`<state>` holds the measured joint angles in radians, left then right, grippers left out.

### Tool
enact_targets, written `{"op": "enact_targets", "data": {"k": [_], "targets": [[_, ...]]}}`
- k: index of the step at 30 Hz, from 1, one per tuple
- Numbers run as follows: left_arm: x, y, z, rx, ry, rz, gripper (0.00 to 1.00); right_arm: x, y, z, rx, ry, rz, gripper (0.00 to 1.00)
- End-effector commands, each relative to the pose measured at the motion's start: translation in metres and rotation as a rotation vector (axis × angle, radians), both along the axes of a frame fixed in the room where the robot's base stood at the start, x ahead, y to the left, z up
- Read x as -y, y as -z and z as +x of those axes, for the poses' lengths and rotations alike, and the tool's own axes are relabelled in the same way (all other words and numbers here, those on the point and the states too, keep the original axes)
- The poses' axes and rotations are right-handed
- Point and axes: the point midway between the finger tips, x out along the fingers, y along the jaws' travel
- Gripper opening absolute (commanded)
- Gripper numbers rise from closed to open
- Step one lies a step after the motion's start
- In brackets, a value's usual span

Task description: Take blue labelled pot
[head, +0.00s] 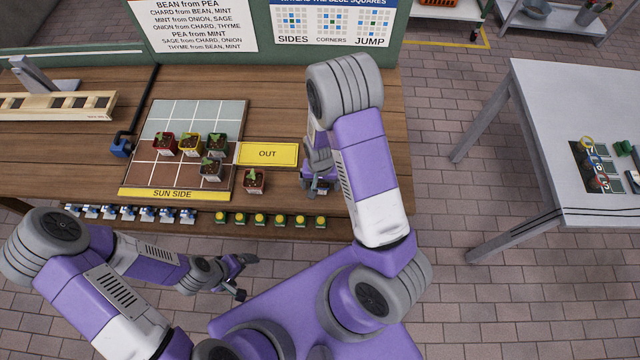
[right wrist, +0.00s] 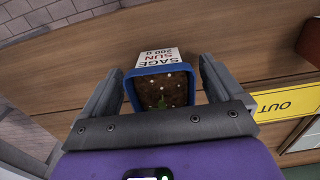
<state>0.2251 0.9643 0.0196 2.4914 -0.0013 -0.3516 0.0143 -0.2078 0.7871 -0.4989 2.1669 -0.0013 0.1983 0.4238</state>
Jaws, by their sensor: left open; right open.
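The blue pot (right wrist: 140,104) shows in the right wrist view, with dark soil, a small green sprout and a white label (right wrist: 160,60) reading SAGE SUN 200 g. My right gripper (right wrist: 160,82) is open, with one finger on each side of the pot; I cannot tell whether either finger touches it. In the head view my right gripper (head: 320,187) is low over the table's right part, and the pot is mostly hidden there by the gripper and arm. My left gripper (head: 240,280) is open and empty, in front of the table's near edge.
Several potted seedlings stand on the SUN SIDE grid board (head: 150,150). One more pot (head: 254,181) stands between the board and my right gripper, below the yellow OUT plate (head: 268,154). Small clips and yellow-green items line the table's front edge (head: 270,219).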

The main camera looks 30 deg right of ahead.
Motion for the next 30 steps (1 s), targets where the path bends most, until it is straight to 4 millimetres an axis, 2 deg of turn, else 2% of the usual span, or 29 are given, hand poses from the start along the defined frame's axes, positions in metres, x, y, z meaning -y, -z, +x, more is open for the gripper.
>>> {"op": "enact_targets", "data": {"k": [1, 4, 12, 24, 30], "targets": [[0.000, 0.002, 0.000, 0.001, 0.000, 0.000, 0.96, 0.001, 0.009, -0.001, -0.003, 0.001, -0.001, 0.94], [0.000, 0.003, 0.000, 0.001, 0.000, 0.000, 0.96, 0.000, 0.018, -0.001, -0.002, 0.001, 0.000, 0.94], [0.000, 0.003, 0.000, 0.001, 0.000, 0.000, 0.96, 0.000, 0.019, 0.000, 0.001, 0.000, 0.000, 0.94], [0.000, 0.003, 0.000, 0.001, 0.000, 0.000, 0.96, 0.000, 0.019, 0.000, 0.000, 0.000, 0.000, 0.33], [0.000, 0.003, 0.000, 0.001, 0.000, 0.000, 0.96, 0.000, 0.018, 0.000, 0.001, 0.000, 0.000, 0.33]]}}
